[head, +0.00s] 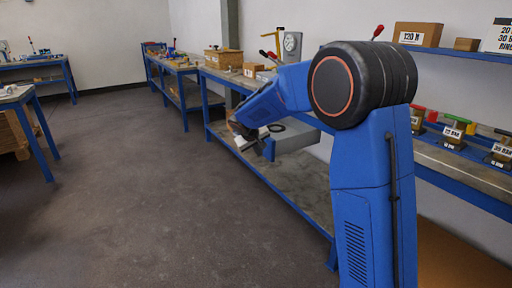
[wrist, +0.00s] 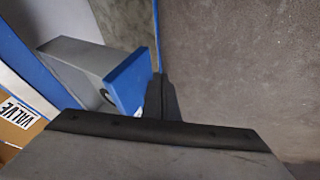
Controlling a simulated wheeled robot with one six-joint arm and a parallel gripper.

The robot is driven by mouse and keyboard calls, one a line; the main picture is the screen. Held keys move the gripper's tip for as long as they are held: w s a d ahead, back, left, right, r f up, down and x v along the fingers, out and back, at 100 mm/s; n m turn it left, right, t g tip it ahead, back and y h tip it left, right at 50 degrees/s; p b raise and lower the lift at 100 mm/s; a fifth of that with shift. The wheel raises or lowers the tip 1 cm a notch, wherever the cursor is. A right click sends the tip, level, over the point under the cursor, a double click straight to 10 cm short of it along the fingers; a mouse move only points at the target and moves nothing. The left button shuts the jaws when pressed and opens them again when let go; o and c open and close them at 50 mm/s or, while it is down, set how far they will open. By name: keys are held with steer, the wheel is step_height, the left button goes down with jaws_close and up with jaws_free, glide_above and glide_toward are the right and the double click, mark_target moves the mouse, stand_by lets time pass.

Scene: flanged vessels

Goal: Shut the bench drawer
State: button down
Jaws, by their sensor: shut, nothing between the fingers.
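The bench drawer is a grey box with a blue front panel. In the wrist view the drawer (wrist: 85,62) juts out from the blue bench edge, with its blue front (wrist: 130,80) facing my fingers. A dark round spot shows near that front. In the head view the grey drawer (head: 297,137) shows below the bench top, partly covered by my arm. My gripper (wrist: 160,98) is shut and empty, just beside the blue front; I cannot tell whether it touches. In the head view my gripper (head: 266,146) is at the drawer's outer end.
The workbench (head: 222,80) has a lower shelf (head: 300,182) under the drawer. A cardboard box labelled VALVE (wrist: 16,118) lies at the left of the wrist view. Labelled blocks (head: 452,134) stand on the bench at the right. The floor (head: 130,170) left of the bench is clear.

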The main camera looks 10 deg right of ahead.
mark_target(306, 139)
steer(key=shift+w+d, duration=0.3)
steer(key=shift+d, duration=0.65)
steer(key=shift+w+d, duration=0.25)
steer(key=shift+d, duration=0.65)
steer(key=shift+d, duration=0.1)
steer(key=w+d, duration=0.2)
steer(key=d, duration=0.5)
steer(key=w+d, duration=0.2)
steer(key=d, duration=0.5)
steer(key=w+d, duration=0.2)
steer(key=d, duration=0.4)
steer(key=shift+w+d, duration=0.4)
steer(key=shift+w+d+r, duration=0.15)
steer(key=shift+d, duration=0.4)
